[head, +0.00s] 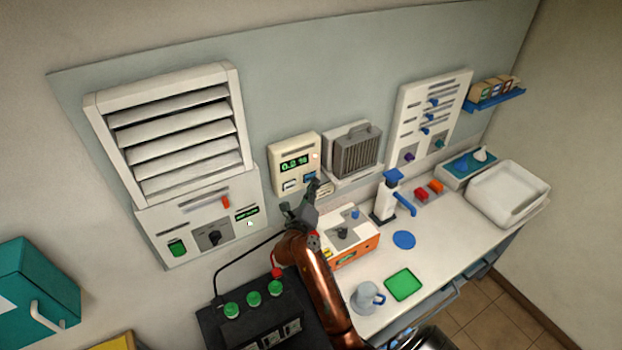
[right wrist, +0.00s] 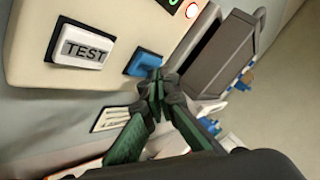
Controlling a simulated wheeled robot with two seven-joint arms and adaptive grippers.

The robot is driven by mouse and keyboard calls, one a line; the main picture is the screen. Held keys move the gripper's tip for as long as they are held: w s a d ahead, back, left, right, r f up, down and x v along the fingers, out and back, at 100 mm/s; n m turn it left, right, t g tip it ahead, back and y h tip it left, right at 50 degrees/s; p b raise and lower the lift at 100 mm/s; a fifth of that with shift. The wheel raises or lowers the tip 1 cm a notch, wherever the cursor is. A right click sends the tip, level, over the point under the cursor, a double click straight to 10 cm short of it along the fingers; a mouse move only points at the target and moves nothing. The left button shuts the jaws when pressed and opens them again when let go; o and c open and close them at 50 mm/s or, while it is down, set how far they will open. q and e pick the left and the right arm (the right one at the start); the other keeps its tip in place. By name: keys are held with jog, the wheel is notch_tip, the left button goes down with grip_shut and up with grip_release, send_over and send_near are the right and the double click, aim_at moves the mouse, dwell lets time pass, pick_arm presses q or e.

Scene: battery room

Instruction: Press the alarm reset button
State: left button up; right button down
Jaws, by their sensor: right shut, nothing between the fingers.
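A cream alarm panel (head: 284,168) with a green display hangs on the wall in the head view. It has a blue button (head: 310,176) at its lower right and a white button (head: 291,185) at its lower left. In the right wrist view the white button (right wrist: 83,48) reads TEST, and no label can be read on the blue button (right wrist: 141,61). My right gripper (head: 314,186) is shut and empty, its tips just at the lower edge of the blue button. The right wrist view shows the fingertips (right wrist: 157,86) partly overlapping it; I cannot tell whether they touch. My left gripper is not in view.
A grey vented box (head: 357,150) stands right of the panel. A louvred vent (head: 175,125) is at the left. Below are an orange and white device (head: 352,240), a blue-handled tap (head: 388,195) and a black unit with green caps (head: 220,320).

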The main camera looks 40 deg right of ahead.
jog(key=shift+w, duration=0.4)
dwell(0.3)
jog(key=shift+s, duration=0.15)
jog(key=shift+s+p, duration=0.7)
jog(key=shift+p, duration=0.05)
jog(key=shift+s, duration=0.1)
jog(key=s, duration=0.1)
jog(key=s+p, duration=0.1)
jog(key=s, duration=0.1)
jog(key=s+p, duration=0.1)
jog(key=shift+s+a, duration=0.35)
jog(key=shift+s, duration=0.05)
jog(key=shift+f, duration=0.1)
dwell(0.6)
